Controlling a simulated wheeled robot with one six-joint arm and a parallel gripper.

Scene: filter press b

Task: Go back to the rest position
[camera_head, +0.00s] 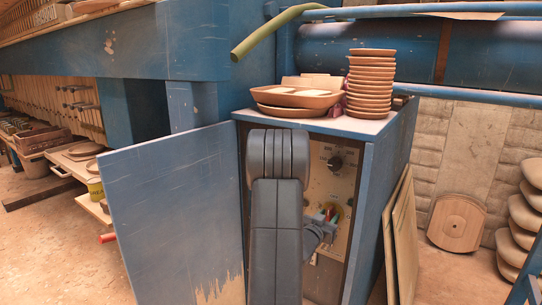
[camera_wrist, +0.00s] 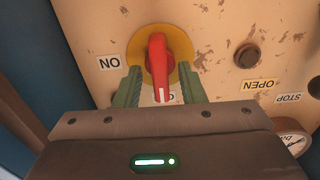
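My gripper (camera_wrist: 162,92) has two green fingers, one on each side of a red switch handle (camera_wrist: 158,62) on a yellow disc (camera_wrist: 182,72). Gaps show between the fingers and the handle, so it looks open and not clamped. The handle points toward the gripper in the wrist view, with an "ON" label (camera_wrist: 109,62) to its left; another label below is mostly hidden. In the head view my gripper (camera_head: 325,217) is at the control panel (camera_head: 322,180) inside the blue cabinet, and my arm hides part of the panel.
The cabinet door (camera_head: 175,215) stands open at the left. A stack of brown dishes (camera_head: 371,85) and wide trays (camera_head: 297,97) stand on the cabinet top. Boards (camera_head: 402,235) lean at its right side. A black knob (camera_wrist: 247,56) and a gauge (camera_wrist: 293,140) are right of the switch.

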